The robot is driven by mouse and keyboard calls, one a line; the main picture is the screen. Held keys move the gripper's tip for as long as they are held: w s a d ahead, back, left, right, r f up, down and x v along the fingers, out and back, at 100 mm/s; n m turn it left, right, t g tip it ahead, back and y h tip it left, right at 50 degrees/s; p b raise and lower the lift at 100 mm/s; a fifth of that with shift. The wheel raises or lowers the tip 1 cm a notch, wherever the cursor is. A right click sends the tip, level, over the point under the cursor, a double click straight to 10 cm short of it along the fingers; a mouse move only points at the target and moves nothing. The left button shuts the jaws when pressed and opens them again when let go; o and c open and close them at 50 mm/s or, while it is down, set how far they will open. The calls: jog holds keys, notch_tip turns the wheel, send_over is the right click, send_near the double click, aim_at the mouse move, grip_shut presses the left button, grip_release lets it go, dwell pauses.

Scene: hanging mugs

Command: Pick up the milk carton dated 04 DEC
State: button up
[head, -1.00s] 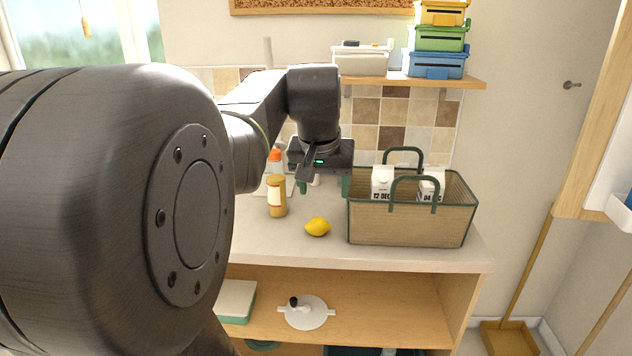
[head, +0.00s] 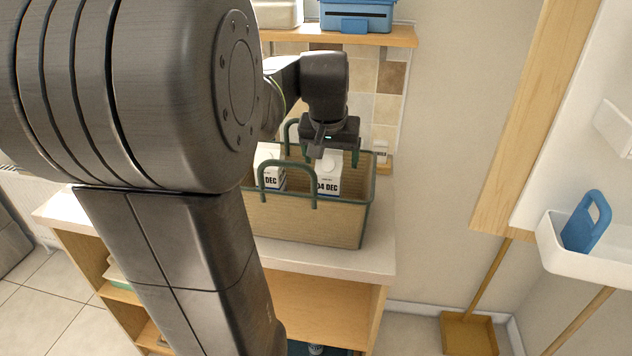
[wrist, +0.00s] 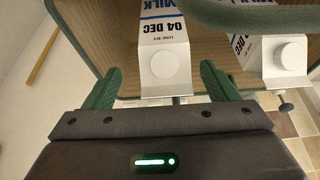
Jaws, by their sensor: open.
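The white milk carton printed 04 DEC (head: 328,183) stands in the right part of a woven basket (head: 300,222) with green trim and handles. It also shows in the wrist view (wrist: 165,60), with its white cap facing my camera. My gripper (head: 337,155) is over the basket, just above this carton. In the wrist view, its green fingers (wrist: 160,82) are apart, one to each side of the carton's top, with nothing held. A second white carton (head: 270,170) stands to the left in the basket; its date is only partly readable, ending in DEC.
The basket's green handle (head: 288,180) arches in front of the cartons, and one crosses the top of the wrist view (wrist: 255,17). A shelf (head: 390,36) with a blue box (head: 356,15) is above. A white wall bin (head: 590,255) is at right.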

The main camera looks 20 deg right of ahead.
aim_at(329, 186)
jog(key=shift+w+a+f, duration=0.1)
jog(key=shift+w+f, duration=0.05)
jog(key=shift+f, duration=0.4)
jog(key=x, duration=0.3)
jog(key=shift+a+f, duration=0.2)
jog(key=shift+f, duration=0.2)
jog(key=shift+w+d+f, duration=0.15)
jog(key=shift+f, duration=0.3)
grip_shut()
